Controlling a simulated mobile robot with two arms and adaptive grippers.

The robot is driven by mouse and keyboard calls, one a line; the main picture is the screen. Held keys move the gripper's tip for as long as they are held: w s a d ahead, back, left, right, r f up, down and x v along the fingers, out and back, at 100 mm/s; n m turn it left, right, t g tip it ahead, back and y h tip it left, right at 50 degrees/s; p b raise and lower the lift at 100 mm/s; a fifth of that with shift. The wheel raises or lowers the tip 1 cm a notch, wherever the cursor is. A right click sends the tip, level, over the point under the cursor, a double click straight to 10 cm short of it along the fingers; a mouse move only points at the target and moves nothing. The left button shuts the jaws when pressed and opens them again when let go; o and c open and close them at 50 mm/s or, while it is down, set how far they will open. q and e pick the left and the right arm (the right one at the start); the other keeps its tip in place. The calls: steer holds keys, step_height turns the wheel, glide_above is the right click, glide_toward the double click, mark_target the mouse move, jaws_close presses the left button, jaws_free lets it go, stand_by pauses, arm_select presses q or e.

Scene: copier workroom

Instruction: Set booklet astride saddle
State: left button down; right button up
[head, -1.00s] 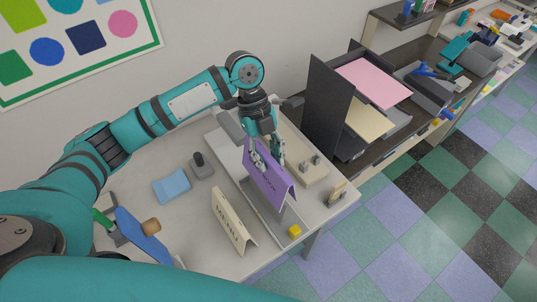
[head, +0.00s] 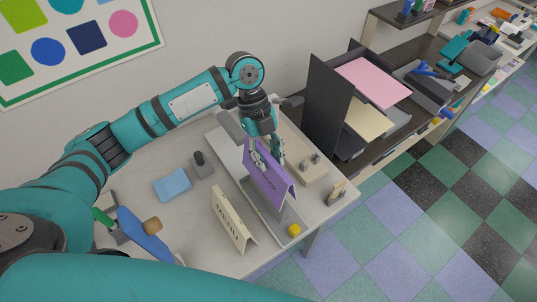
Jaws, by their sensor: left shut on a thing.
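My left gripper (head: 265,150) is shut on the top fold of a purple booklet (head: 268,181) over the right part of the white table. The booklet is folded like a tent, its fold up and its halves hanging down. Below and partly behind it, a grey upright piece (head: 287,213), seemingly the saddle, shows at its lower right end. The booklet hides most of it, so I cannot tell whether the two touch. A cream folded booklet (head: 231,220) with dark lettering stands like a tent to the left. My right gripper is not in view.
Dark upright panels (head: 325,105) stand close to the right of the gripper.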

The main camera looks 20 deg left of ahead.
mark_target(266, 181)
arm_select(q)
steer(key=shift+f+b, duration=0.8)
steer(key=shift+f, duration=0.7)
steer(key=shift+f+b, duration=0.75)
steer(key=shift+f, duration=0.6)
steer(key=shift+f, duration=0.35)
steer(key=shift+f+b, duration=0.2)
steer(key=shift+b, duration=0.1)
steer(key=shift+s+a+f+b, duration=0.15)
steer(key=shift+f+b, duration=0.35)
steer(key=shift+f, duration=0.35)
steer(key=shift+s+f+b, duration=0.1)
steer(key=shift+f+b, duration=0.4)
steer(key=shift+f, duration=0.35)
steer(key=shift+f, duration=0.25)
steer(key=shift+s, duration=0.1)
steer(key=shift+r, duration=0.1)
